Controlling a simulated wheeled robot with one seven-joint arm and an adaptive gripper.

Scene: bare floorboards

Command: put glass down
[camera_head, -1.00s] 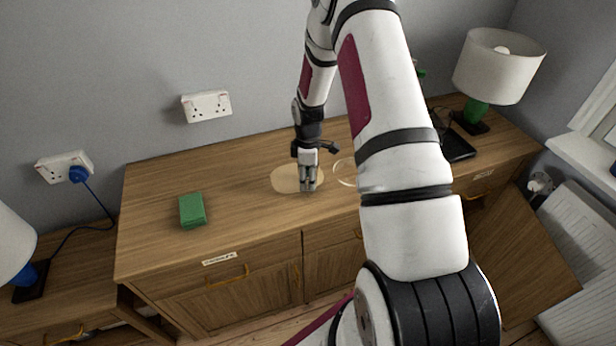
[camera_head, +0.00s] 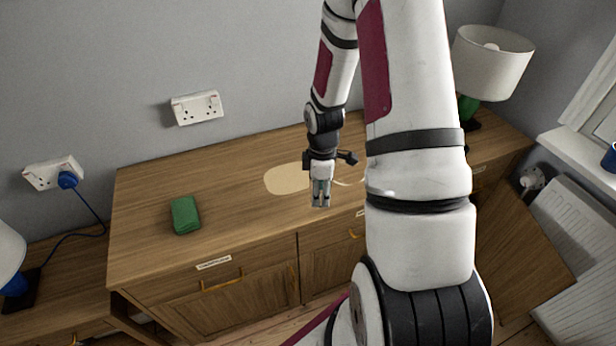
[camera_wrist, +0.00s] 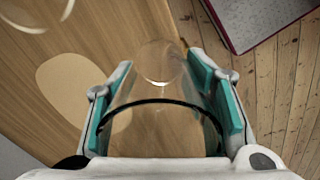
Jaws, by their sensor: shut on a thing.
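My gripper (camera_head: 321,200) is above the wooden cabinet top (camera_head: 240,235), near its front edge and just right of a pale oval mat (camera_head: 280,179). In the wrist view, the gripper's teal pads (camera_wrist: 168,100) are on either side of a clear glass (camera_wrist: 160,68), shut on it. The glass is see-through, with wood and floor showing behind it. The mat also shows in the wrist view (camera_wrist: 68,92), to the left of the glass. I cannot tell how far the glass is above the cabinet top.
Another clear round object (camera_wrist: 35,12) is at the wrist view's top left. A green block (camera_head: 185,215) lies on the cabinet's left, with clear wood around it. A lamp (camera_head: 492,62) stands at the right. Bare floorboards (camera_wrist: 285,85) lie beyond the front edge.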

